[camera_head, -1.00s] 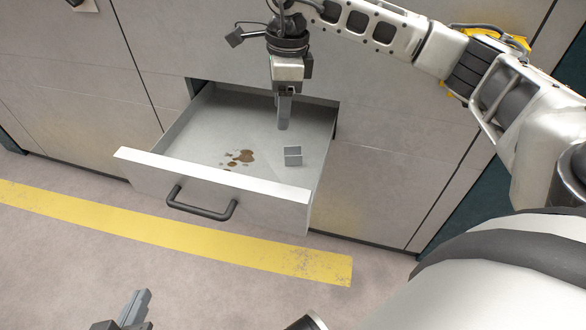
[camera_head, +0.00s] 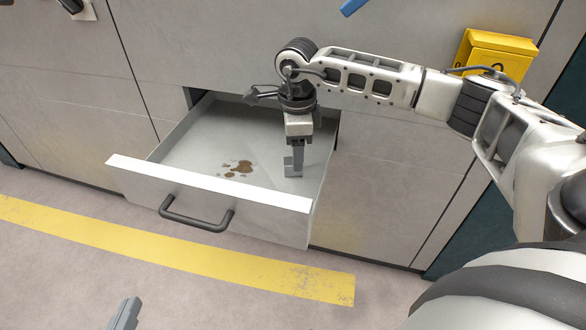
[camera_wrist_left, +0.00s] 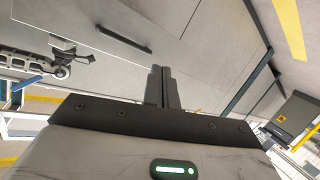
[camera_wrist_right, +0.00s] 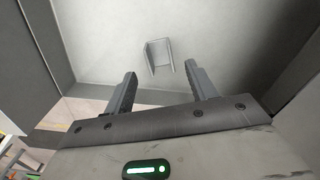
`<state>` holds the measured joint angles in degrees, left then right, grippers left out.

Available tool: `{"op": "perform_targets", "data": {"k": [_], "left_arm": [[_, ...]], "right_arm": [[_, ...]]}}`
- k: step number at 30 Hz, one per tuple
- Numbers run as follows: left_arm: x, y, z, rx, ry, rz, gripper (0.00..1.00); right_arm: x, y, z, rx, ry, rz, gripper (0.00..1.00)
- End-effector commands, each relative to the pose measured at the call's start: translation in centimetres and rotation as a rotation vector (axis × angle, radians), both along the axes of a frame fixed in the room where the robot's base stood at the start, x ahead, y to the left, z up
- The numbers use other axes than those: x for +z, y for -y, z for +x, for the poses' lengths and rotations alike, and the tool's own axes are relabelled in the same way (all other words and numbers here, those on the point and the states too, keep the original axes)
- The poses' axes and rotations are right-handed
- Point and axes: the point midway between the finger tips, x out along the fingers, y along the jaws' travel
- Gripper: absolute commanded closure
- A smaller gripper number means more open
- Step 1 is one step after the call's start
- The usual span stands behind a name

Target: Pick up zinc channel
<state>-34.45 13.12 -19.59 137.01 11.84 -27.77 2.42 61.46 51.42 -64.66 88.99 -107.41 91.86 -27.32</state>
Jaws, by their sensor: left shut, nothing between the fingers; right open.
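The zinc channel (camera_wrist_right: 159,56) is a small grey U-shaped piece lying on the drawer floor. In the head view the channel (camera_head: 289,166) is partly hidden behind my right gripper (camera_head: 298,172). In the right wrist view my right gripper (camera_wrist_right: 164,82) is open, with the channel ahead of and between its fingertips and nothing between the fingers. The open drawer (camera_head: 150,194) holds the channel near its right side. My left gripper (camera_head: 127,312) is low at the bottom edge, away from the drawer. In the left wrist view its fingers (camera_wrist_left: 161,70) are together and empty.
Brown stains (camera_head: 238,169) mark the drawer floor left of the channel. The drawer has a dark handle (camera_head: 197,220) on its front. A yellow box (camera_head: 495,52) is on the cabinet face at right. A yellow line (camera_head: 180,254) crosses the open floor.

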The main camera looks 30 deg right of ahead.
Motion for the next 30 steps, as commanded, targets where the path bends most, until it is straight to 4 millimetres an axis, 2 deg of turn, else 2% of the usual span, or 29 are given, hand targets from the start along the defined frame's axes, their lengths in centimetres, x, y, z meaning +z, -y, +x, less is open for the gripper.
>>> {"op": "perform_targets", "data": {"k": [2, 6, 14, 19, 20, 30], "left_arm": [[-0.6, 0.1, 0.0, -0.001, -0.003, -0.022, 1.00], [0.2, 0.4, 0.1, -0.005, 0.013, -0.066, 1.00], [1.1, 0.5, 0.5, -0.003, 0.029, -0.088, 1.00], [1.1, 0.5, 0.5, -0.002, 0.030, -0.087, 1.00], [1.1, 0.5, 0.5, -0.002, 0.030, -0.087, 1.00], [0.9, 0.5, 0.4, -0.002, 0.023, -0.083, 1.00]], "right_arm": [[-1.7, 0.4, -0.1, -0.002, -0.003, -0.002, 0.44], [-3.6, 0.4, -0.1, -0.001, -0.002, -0.001, 0.44], [-3.9, 0.4, 0.0, -0.001, 0.000, -0.001, 0.44], [-3.9, 0.4, 0.0, -0.001, 0.000, -0.001, 0.88], [-3.9, 0.4, 0.0, -0.001, 0.000, -0.001, 0.92], [-3.6, 0.4, 0.0, -0.001, 0.000, 0.000, 0.92]]}}
